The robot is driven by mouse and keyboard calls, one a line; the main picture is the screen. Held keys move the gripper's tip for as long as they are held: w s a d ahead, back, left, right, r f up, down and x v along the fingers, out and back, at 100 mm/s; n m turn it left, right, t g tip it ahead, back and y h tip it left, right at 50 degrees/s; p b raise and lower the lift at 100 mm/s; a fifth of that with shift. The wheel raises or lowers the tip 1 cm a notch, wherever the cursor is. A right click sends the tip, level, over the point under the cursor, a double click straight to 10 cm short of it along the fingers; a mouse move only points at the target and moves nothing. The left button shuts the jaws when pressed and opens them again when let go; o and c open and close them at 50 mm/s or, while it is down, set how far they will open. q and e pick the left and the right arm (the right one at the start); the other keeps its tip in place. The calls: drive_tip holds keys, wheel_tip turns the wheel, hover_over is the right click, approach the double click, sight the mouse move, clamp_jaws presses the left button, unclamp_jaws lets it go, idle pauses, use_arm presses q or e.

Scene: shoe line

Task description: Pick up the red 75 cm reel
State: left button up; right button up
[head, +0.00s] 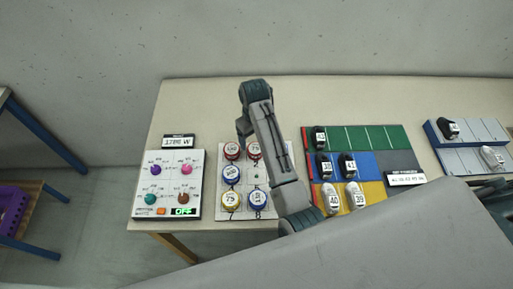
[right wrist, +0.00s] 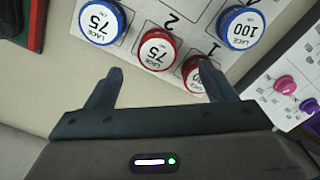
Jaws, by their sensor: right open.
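The red reel marked 75 (right wrist: 157,48) stands on the white reel board (head: 222,212), by the number 2 in the right wrist view. In the head view this red reel (head: 253,151) is partly beside my arm. Another red reel (right wrist: 197,70) stands close to it by the number 1, partly covered by a finger; it also shows in the head view (head: 232,150). My right gripper (right wrist: 160,69) is open and empty. Its fingertips point towards the two red reels, with no visible grip on either. My left gripper is not in view.
Blue reels marked 75 (right wrist: 101,20) and 100 (right wrist: 242,27) stand near the red ones. A knob panel (head: 140,190) is left, a coloured shoe mat (head: 365,138) right. The table's back is clear.

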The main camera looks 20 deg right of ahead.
sight(255, 148)
wheel_tip(255, 148, down, 2)
drive_tip(key=shift+f, duration=0.2)
drive_tip(key=shift+d+f+p, duration=0.15)
drive_tip(key=shift+f+p, duration=0.15)
drive_tip(key=shift+d+f, duration=0.1)
drive_tip(key=shift+f, duration=0.1)
drive_tip(key=f, duration=0.1)
drive_tip(key=f+p, duration=0.2)
drive_tip(key=f, duration=0.1)
drive_tip(key=shift+w, duration=0.3)
drive_tip(key=shift+f, duration=0.45)
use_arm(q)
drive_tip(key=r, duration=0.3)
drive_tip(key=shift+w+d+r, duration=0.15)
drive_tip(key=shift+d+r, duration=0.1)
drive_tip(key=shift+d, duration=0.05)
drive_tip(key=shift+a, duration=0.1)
use_arm(e)
drive_tip(key=c, duration=1.1)
